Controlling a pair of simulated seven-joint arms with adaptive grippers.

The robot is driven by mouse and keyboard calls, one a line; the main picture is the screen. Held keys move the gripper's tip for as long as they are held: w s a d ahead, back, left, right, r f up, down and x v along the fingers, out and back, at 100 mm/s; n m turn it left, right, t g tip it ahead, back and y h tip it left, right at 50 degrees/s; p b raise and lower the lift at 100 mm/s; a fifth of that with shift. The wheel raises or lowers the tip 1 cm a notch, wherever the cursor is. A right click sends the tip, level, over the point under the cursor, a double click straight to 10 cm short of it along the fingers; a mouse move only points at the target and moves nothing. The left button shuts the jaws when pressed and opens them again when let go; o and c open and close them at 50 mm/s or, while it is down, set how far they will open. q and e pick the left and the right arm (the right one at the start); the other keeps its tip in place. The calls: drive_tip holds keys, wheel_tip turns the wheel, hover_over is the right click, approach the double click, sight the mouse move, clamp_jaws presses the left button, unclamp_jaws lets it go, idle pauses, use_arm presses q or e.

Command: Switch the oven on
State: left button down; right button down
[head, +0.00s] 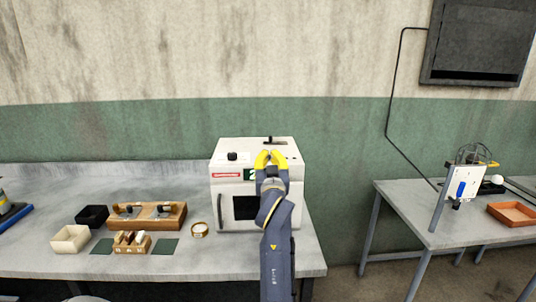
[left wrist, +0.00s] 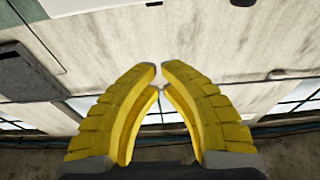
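The white oven (head: 232,220) stands on the grey table, in the middle of the head view. It has a black knob (head: 232,156) on its sloped top, a dark front window (head: 244,208) and a vertical door handle at the left. A green panel (head: 248,174) on its front is partly hidden by my left gripper. My left gripper (head: 270,156) has yellow fingers and covers the oven's upper right part; contact cannot be told. In the left wrist view the fingertips (left wrist: 160,68) nearly meet, with nothing between them. My right gripper is out of view.
Left of the oven are a gold-rimmed round dish (head: 199,230), a wooden rack (head: 148,216), a black box (head: 92,216) and a cream box (head: 70,239). A second table (head: 410,205) at the right holds equipment and an orange tray (head: 512,215). A floor gap separates the tables.

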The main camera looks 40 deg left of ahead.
use_arm(q)
wheel_tip(320, 180, up, 2)
hover_over(268, 157)
drive_tip(key=shift+s+d+r, duration=0.1)
drive_tip(key=shift+s+d, duration=0.05)
drive_tip(key=shift+s, duration=0.1)
drive_tip(key=shift+d+f, duration=0.15)
drive_tip(key=shift+f, duration=0.65)
drive_tip(key=shift+s+d+f, duration=0.1)
drive_tip(key=shift+f, duration=0.55)
drive_tip(key=shift+s+d+f, duration=0.1)
drive_tip(key=shift+f, duration=0.5)
